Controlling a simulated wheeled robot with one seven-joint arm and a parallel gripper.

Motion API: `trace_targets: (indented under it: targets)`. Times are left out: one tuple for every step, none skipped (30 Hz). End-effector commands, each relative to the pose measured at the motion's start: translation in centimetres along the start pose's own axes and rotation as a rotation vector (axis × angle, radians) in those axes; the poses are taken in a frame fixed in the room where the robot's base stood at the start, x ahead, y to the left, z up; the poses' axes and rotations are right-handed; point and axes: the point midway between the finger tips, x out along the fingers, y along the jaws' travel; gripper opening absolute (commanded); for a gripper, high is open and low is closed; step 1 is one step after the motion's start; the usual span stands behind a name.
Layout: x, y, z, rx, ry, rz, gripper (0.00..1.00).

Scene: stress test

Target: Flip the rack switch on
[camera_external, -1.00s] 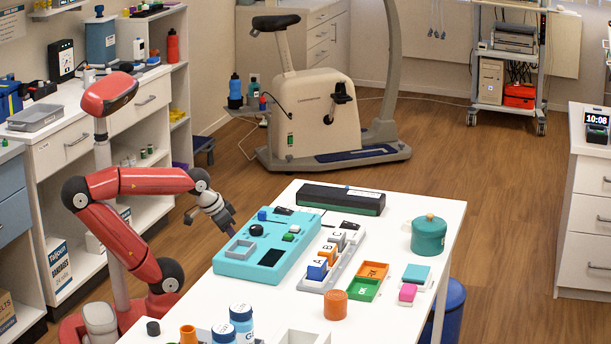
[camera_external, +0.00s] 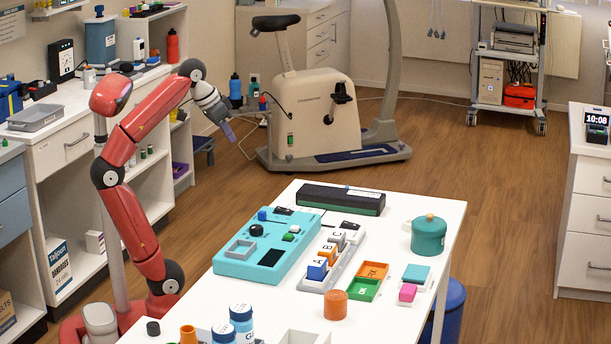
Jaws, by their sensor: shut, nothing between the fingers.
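No part is clearly labelled as the rack switch, so I cannot tell which one it is. On the white table (camera_external: 390,318), a teal panel (camera_external: 232,268) carries a blue knob (camera_external: 262,215), a small black part (camera_external: 283,210), a green part (camera_external: 288,237) and a black square (camera_external: 271,257). Beside it is a pale rack (camera_external: 312,284) of lettered blocks, including a blue one (camera_external: 317,268). Switch positions are too small to read. My gripper (camera_external: 231,136) is shut and empty, raised well above and behind the panel, pointing down to the right, touching nothing.
A long black box (camera_external: 341,199) lies at the table's back edge. A teal pot (camera_external: 428,235), an orange tray (camera_external: 372,270), a green tray (camera_external: 364,289) and an orange cylinder (camera_external: 335,305) stand to the right. Bottles (camera_external: 242,326) stand in front. An exercise bike (camera_external: 310,115) is behind.

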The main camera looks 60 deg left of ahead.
Motion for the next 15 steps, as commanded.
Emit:
trace_targets:
  targets:
    - [0.3, 0.8, -1.4, 0.038, 0.001, 0.024, 0.0]
    - [0.8, 1.6, -2.5, 0.077, 0.006, 0.048, 0.0]
    - [1.4, 2.6, -3.9, 0.126, 0.015, 0.079, 0.0]
    - [1.8, 3.5, -4.9, 0.16, 0.021, 0.1, 0.0]
    - [2.2, 4.3, -5.8, 0.195, 0.028, 0.122, 0.0]
    - [2.7, 5.6, -7.1, 0.242, 0.038, 0.151, 0.0]
    - [3.2, 6.6, -7.9, 0.276, 0.044, 0.173, 0.0]
    - [3.5, 7.6, -8.8, 0.31, 0.053, 0.195, 0.0]
    - [4.1, 9.0, -9.8, 0.352, 0.062, 0.221, 0.0]
    - [4.4, 10.0, -10.4, 0.381, 0.069, 0.24, 0.0]
    - [4.8, 11.0, -11.1, 0.411, 0.077, 0.259, 0.0]
    - [5.3, 12.3, -11.8, 0.446, 0.084, 0.281, 0.0]
    - [5.5, 13.2, -12.3, 0.47, 0.092, 0.297, 0.0]
    - [5.8, 14.2, -12.8, 0.494, 0.098, 0.312, 0.0]
    - [6.2, 15.3, -13.3, 0.523, 0.105, 0.33, 0.0]
